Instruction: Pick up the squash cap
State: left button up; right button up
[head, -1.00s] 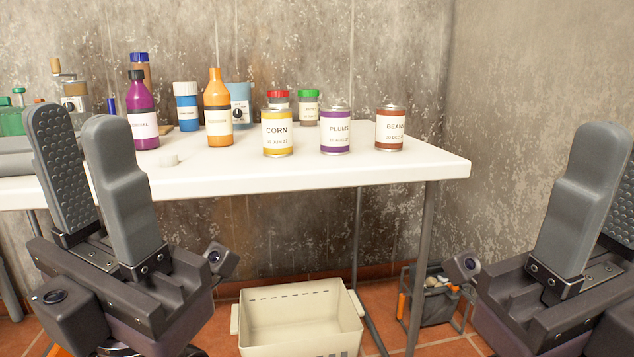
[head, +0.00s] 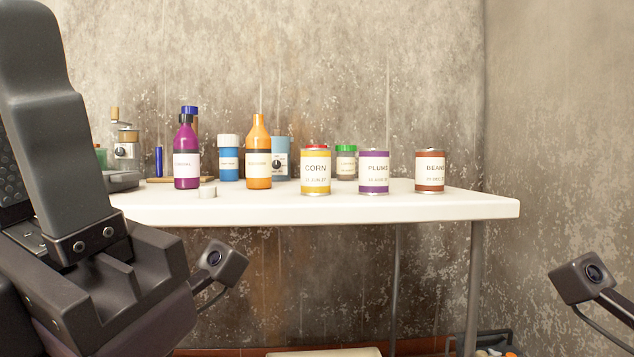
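My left gripper (head: 30,110) is large at the left edge, in front of the table and apart from the cap. Its fingers look parted and empty, partly cut off by the frame. My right gripper's fingers are out of view.
On the table (head: 430,205) stand cans of corn (head: 315,172), plums (head: 373,172) and beans (head: 430,171). A blue jar (head: 229,160), a green-lidded jar (head: 346,162) and a grinder (head: 125,148) are behind. A pale bin (head: 325,352) barely shows below. The front strip is mostly clear.

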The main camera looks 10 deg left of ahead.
aim_at(206, 192)
jog(key=i+l, duration=0.65)
jog(key=j+u, duration=0.1)
jog(key=u, duration=0.9)
